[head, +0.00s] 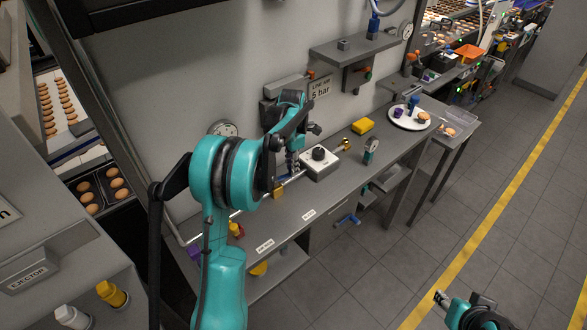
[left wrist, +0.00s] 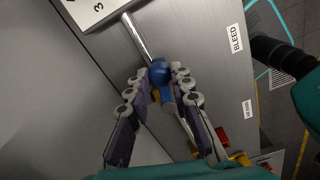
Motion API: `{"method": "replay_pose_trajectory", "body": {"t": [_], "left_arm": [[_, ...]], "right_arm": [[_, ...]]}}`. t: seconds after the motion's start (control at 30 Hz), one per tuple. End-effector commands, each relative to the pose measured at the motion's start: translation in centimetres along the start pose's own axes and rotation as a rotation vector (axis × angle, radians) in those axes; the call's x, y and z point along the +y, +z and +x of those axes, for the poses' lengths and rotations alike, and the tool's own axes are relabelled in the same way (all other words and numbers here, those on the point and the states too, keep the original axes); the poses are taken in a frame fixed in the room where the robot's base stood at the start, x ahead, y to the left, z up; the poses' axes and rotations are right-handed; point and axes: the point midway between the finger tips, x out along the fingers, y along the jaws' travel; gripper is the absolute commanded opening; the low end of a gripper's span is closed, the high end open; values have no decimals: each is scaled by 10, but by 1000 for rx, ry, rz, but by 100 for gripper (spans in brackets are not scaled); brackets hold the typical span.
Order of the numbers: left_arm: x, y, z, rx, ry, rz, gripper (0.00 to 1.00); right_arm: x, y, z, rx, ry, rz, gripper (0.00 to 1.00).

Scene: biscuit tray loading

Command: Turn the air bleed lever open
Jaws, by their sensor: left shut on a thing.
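The air bleed lever (left wrist: 168,98) is blue and sits on a round blue valve body (left wrist: 159,72) on a metal pipe (left wrist: 138,38), in the left wrist view. A BLEED label (left wrist: 235,38) lies on the bench beside it. My left gripper (left wrist: 161,80) has its fingers on both sides of the blue lever and is shut on it. In the head view my left gripper (head: 291,162) reaches down over the bench pipe, and my arm and hand hide most of the lever. My right gripper (head: 441,298) is at the bottom right, away from the bench; its jaws are unclear.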

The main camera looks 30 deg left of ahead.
Motion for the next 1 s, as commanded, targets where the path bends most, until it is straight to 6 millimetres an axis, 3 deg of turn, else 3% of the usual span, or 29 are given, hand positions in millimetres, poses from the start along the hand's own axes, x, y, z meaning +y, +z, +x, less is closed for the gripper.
{"method": "replay_pose_trajectory", "body": {"t": [0.4, 1.0], "left_arm": [[16, -2, -1, -1, 3, -221, 0], [19, -3, -1, -1, 3, -263, 0]], "right_arm": [[0, -1, -2, 0, 0, 0, 40], [0, -1, -2, 0, 0, 0, 40]]}}
